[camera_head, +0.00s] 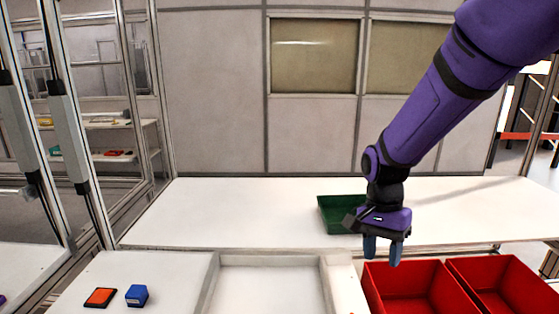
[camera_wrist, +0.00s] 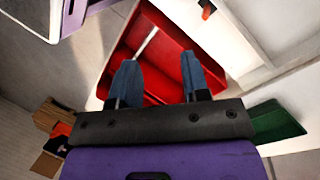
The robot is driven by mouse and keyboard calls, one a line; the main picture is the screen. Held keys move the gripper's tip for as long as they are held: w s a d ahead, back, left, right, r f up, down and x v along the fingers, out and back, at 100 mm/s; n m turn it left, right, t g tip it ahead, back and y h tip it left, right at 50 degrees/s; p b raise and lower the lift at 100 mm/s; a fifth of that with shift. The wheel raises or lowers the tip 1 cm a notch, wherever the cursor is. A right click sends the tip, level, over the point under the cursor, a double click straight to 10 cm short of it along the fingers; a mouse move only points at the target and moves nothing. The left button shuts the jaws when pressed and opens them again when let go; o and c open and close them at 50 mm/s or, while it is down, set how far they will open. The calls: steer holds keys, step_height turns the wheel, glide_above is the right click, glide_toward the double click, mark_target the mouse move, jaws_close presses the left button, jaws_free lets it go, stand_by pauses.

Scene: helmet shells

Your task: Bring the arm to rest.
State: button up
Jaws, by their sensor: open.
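My purple arm (camera_head: 420,110) reaches in from the upper right in the head view. My gripper (camera_head: 382,256) points down, above the back edge of the left red bin, in front of the green bin. In the wrist view my gripper (camera_wrist: 157,85) shows two blue fingers spread apart with nothing between them. A red bin (camera_wrist: 150,50) lies beyond the fingertips there.
Two red bins, left (camera_head: 410,290) and right (camera_head: 505,285), stand at front right. A green bin (camera_head: 335,213) sits on the white table (camera_head: 220,210). An orange block (camera_head: 100,297) and a blue block (camera_head: 137,295) lie at front left. A metal frame (camera_head: 75,130) stands at left.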

steer(key=s+d+r+n+t, duration=0.4)
steer(key=s+d+r, duration=0.1)
steer(key=s+r, duration=0.3)
steer(key=s+d+r+n+t, duration=0.4)
steer(key=s+r, duration=0.4)
steer(key=r, duration=0.1)
steer(key=shift+s+d+r+n, duration=0.15)
steer(key=shift+s+d+n, duration=0.15)
steer(key=shift+d+n, duration=0.1)
